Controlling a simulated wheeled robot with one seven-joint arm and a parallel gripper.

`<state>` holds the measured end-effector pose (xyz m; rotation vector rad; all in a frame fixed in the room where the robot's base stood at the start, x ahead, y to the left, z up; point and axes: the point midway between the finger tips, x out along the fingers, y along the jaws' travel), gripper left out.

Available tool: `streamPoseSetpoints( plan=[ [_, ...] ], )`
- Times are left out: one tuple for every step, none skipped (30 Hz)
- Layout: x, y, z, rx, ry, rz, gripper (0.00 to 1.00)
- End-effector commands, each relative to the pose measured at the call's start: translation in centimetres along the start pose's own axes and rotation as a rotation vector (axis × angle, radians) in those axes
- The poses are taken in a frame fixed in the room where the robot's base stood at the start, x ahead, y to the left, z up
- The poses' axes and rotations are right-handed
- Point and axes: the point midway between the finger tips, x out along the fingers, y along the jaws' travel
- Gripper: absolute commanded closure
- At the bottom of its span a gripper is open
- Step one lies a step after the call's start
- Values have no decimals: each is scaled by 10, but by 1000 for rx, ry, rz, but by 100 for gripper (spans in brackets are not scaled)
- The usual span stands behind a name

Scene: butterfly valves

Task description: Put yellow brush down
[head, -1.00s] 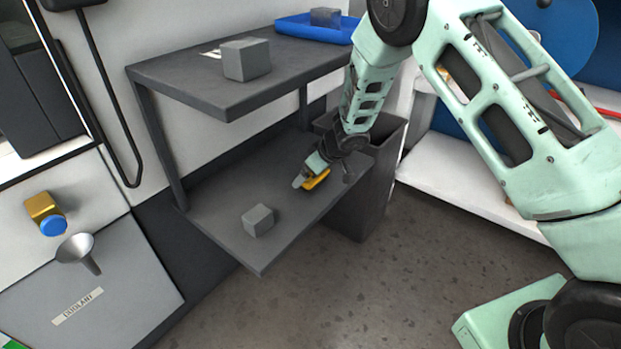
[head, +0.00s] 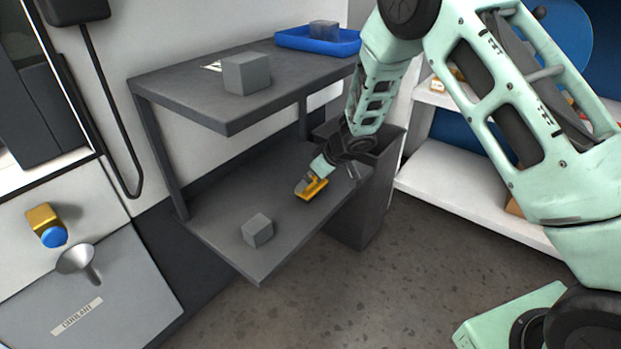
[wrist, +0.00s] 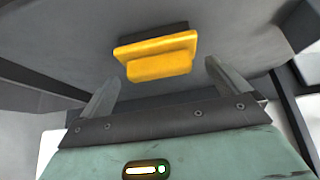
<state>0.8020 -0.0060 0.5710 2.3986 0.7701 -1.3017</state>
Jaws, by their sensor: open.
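The yellow brush (head: 316,189) lies on the lower grey shelf (head: 225,215), near the middle of it. My gripper (head: 308,185) is close above the shelf at the brush. In the wrist view the brush (wrist: 158,58) shows just beyond and between the fingertips, its dark bristle side facing away. My gripper (wrist: 160,72) is open there, with a gap between each finger and the brush. In the head view the gripper and wrist hide part of the brush.
A grey cube (head: 257,230) sits near the front of the lower shelf. The upper shelf (head: 185,92) overhangs, bearing another grey cube (head: 246,73) and a blue tray (head: 340,44). A dark bin (head: 362,215) stands right of the shelf.

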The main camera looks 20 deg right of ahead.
Motion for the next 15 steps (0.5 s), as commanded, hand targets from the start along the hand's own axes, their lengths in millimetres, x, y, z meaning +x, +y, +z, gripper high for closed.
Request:
streamPoseSetpoints(
  plan=[
    [-17, 1, -3, 2, 2, 1, 0],
    [-24, 1, -3, 2, 2, 1, 0],
    [-32, 1, -3, 2, 2, 2, 0],
    [-39, 1, -3, 2, 2, 1, 0],
    [-44, 1, -2, 3, 1, 1, 0],
    [-52, 1, -3, 2, 2, 1, 0],
    [-57, 1, -2, 1, 1, 1, 0],
    [-62, 1, -2, 1, 1, 1, 0],
    [-68, 1, -2, 1, 1, 2, 0],
    [-71, 1, -2, 1, 0, 1, 0],
    [-74, 1, -1, 1, 0, 1, 0],
    [-78, 1, -1, 1, 0, 1, 0],
    [-80, 1, -1, 0, 0, 1, 0],
    [-82, 0, -1, 0, 1, 1, 0],
    [-84, -1, -2, 1, 2, 3, 0]
  ],
)
